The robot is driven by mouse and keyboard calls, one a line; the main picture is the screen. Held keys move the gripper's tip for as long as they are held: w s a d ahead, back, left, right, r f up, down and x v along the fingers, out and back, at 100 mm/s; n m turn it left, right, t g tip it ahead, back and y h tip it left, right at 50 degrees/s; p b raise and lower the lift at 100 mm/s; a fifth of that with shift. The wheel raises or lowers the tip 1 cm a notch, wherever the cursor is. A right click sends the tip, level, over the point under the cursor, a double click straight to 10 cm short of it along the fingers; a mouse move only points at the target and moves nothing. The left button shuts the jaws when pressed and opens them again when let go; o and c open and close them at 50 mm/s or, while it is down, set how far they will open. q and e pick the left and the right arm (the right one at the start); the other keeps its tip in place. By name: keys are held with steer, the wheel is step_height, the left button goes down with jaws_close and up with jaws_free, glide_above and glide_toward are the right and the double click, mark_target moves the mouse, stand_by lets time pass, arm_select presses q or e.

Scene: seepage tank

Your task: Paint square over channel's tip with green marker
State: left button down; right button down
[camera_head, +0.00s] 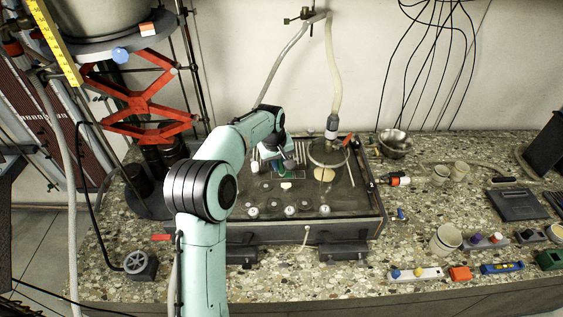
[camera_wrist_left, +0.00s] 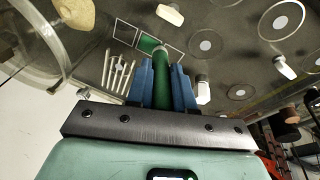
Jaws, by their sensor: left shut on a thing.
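The dark-topped seepage tank (camera_head: 345,203) stands on the speckled counter. My left arm reaches over it from the left, with the left gripper (camera_head: 278,158) low over the tank's back part. In the left wrist view the blue fingers of the left gripper (camera_wrist_left: 163,85) are shut on a green marker (camera_wrist_left: 163,92), its pale tip pointing at the tank surface. Beyond the tip is a row of outlined squares; the middle square (camera_wrist_left: 147,43) is filled green and the square beside it (camera_wrist_left: 124,32) looks unpainted. Whether the tip touches the surface is unclear. The right gripper is not in view.
White-topped knobs (camera_head: 290,210) line the tank's front. A hose (camera_head: 335,70) comes down to a round glass vessel (camera_head: 328,152) at its back right. Pale thin sticks (camera_wrist_left: 117,75) lie near the fingers. Cups, a metal bowl (camera_head: 393,143) and tools occupy the counter on the right.

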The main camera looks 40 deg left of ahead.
arm_select(q)
steer(key=shift+w, duration=0.1)
steer(key=shift+w+d, duration=0.6)
steer(key=shift+d, duration=0.1)
steer(key=shift+d, duration=0.1)
steer(key=shift+w+d+p, duration=0.4)
steer(key=shift+w+d, duration=0.1)
steer(key=shift+d, duration=0.15)
steer(key=shift+r, duration=0.1)
steer(key=shift+r, duration=0.5)
steer(key=shift+a, duration=0.15)
steer(key=shift+s+a, duration=0.35)
steer(key=shift+a, duration=0.55)
steer(key=shift+s+a, duration=0.3)
steer(key=shift+a, duration=0.6)
